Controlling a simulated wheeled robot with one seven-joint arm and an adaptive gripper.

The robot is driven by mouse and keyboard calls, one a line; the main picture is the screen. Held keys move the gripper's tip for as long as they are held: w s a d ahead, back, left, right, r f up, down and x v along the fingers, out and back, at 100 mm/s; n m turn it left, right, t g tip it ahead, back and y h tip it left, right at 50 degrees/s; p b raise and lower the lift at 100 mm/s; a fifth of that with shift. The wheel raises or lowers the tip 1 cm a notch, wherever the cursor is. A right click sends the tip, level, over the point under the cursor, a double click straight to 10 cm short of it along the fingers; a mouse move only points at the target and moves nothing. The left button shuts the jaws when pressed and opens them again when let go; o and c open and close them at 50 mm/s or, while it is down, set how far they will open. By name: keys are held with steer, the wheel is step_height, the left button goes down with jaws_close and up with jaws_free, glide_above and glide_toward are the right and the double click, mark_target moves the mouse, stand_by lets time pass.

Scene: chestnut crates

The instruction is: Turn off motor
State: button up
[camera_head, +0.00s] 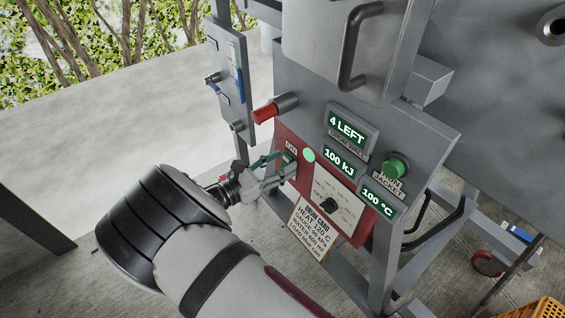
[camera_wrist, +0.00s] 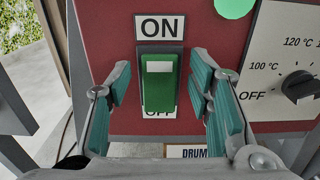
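The motor switch is a green rocker (camera_wrist: 159,85) with a white mark near its top, on a red panel (camera_wrist: 110,32). An ON label (camera_wrist: 159,27) sits above it, and an OFF label (camera_wrist: 158,112) below is partly covered by the rocker. In the head view the switch (camera_head: 289,157) is small, at the panel's upper left. My gripper (camera_head: 275,170) is in front of it. In the wrist view its teal-padded fingers (camera_wrist: 160,78) are open, one on each side of the rocker, with nothing between them held. Whether they touch the panel cannot be told.
A dial (camera_head: 327,204) and a lit green lamp (camera_head: 309,155) sit right of the switch. A red-ended handle (camera_head: 266,113) juts out above. Green displays (camera_head: 347,127) and a green knob (camera_head: 396,167) are further right. A drum card (camera_head: 313,228) hangs below.

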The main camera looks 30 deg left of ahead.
jaws_close()
steer(key=shift+f+t+h+b, duration=0.3)
steer(key=shift+f+t+b, duration=0.25)
steer(key=shift+t+b, duration=0.55)
steer(key=shift+s+f+t+h+b, duration=0.15)
steer(key=shift+t+h+b, duration=0.4)
steer(key=shift+b, duration=0.7)
steer(key=shift+t, duration=0.25)
steer(key=shift+r, duration=0.2)
steer(key=shift+o, duration=1.1)
jaws_free()
steer(key=shift+a, duration=0.1)
steer(key=v, duration=0.7)
steer(key=shift+s+f, duration=0.15)
steer(key=shift+s, duration=0.1)
